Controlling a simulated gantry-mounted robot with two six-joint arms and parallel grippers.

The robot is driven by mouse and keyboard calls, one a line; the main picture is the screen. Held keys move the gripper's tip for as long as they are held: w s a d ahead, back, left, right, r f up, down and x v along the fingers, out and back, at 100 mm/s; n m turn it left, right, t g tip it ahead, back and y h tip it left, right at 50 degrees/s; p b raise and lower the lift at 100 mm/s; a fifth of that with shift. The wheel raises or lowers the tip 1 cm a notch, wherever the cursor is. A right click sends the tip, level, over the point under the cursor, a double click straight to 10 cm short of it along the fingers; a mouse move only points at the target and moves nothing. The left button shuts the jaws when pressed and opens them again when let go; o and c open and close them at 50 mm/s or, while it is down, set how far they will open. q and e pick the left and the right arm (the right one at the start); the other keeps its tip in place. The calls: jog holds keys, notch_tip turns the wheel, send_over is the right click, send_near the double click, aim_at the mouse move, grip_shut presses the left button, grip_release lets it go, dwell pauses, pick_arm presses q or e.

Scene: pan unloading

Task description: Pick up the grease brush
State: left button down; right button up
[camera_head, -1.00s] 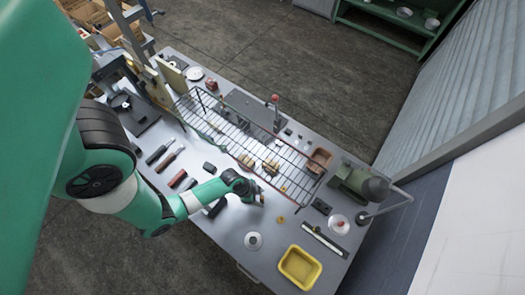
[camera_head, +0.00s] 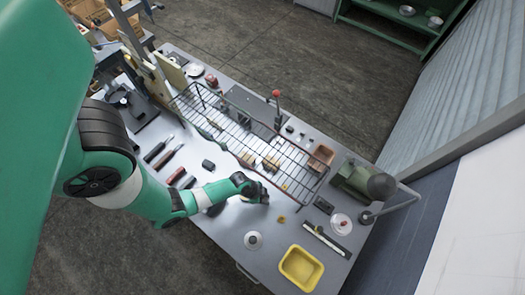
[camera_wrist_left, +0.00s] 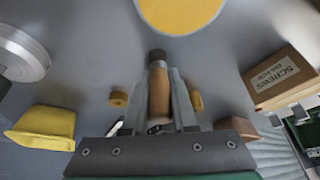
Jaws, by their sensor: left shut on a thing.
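My left gripper (camera_head: 264,198) hangs low over the front part of the grey workbench, left of the yellow tray and in front of the wire rack. In the left wrist view my left gripper (camera_wrist_left: 160,100) is shut on a slim upright thing, which looks like the grease brush (camera_wrist_left: 158,82). It has a tan-brown body and a dark end, and lies between the two grey fingers. Its lower part is hidden by the gripper. In the head view the brush is too small to make out. My right gripper is not in view.
A wire rack (camera_head: 232,126) spans the bench behind the gripper. A green vise-like machine (camera_head: 355,176) stands at the right. Hand tools (camera_head: 169,157) lie at the left.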

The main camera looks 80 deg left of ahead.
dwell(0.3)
pick_arm(q)
notch_tip(320, 180, up, 3)
jog(key=shift+f+p, duration=0.1)
jog(key=shift+p, duration=0.55)
jog(key=s+d+r+p, duration=0.4)
jog(key=s+d+r, duration=0.5)
jog(key=d+r, duration=0.1)
jog(key=shift+d, duration=0.4)
jog(key=shift+r, duration=0.1)
